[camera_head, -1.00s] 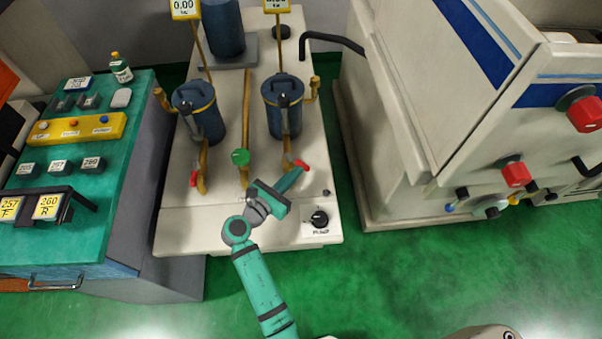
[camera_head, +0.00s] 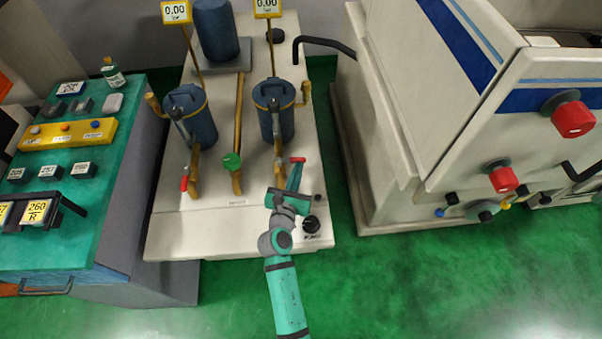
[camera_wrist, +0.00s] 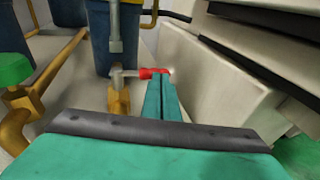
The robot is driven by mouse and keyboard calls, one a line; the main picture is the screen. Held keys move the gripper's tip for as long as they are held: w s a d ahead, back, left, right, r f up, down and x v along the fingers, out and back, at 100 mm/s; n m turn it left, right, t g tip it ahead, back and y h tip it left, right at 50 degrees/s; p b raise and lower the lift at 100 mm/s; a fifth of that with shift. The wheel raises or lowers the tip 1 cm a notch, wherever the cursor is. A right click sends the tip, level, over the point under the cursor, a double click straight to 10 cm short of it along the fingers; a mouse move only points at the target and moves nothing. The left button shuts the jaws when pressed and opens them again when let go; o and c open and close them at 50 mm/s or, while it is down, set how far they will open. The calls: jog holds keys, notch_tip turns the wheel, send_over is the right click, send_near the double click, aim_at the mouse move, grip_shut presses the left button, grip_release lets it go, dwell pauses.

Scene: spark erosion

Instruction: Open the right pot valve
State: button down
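The right pot (camera_head: 273,112) is a blue cylinder with a yellow band. Its valve sits on the brass pipe below it, with a red-tipped handle (camera_head: 298,160) pointing right, across the pipe. In the wrist view the red handle (camera_wrist: 150,73) lies crosswise at my fingertips. My gripper (camera_head: 296,168) is at this handle, on its near side. Its two teal fingers (camera_wrist: 161,92) lie together with only a thin dark line between them. I cannot tell whether they touch the handle. The right gauge (camera_head: 267,8) reads 0.00.
The left pot (camera_head: 190,115) has its own red handle (camera_head: 184,184) pointing along its pipe. A green knob (camera_head: 232,161) stands between the pipes. A black knob (camera_head: 311,224) is on the front panel near my wrist. A large white machine (camera_head: 400,150) stands to the right across a green floor gap.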

jog(key=shift+w+d, duration=0.3)
jog(key=shift+w, duration=0.1)
jog(key=shift+w+d+r, duration=0.1)
jog(key=shift+d, duration=0.1)
dwell(0.3)
jog(key=s+r, duration=0.2)
jog(key=s, duration=1.2)
jog(key=shift+d, duration=0.2)
jog(key=shift+a, duration=0.1)
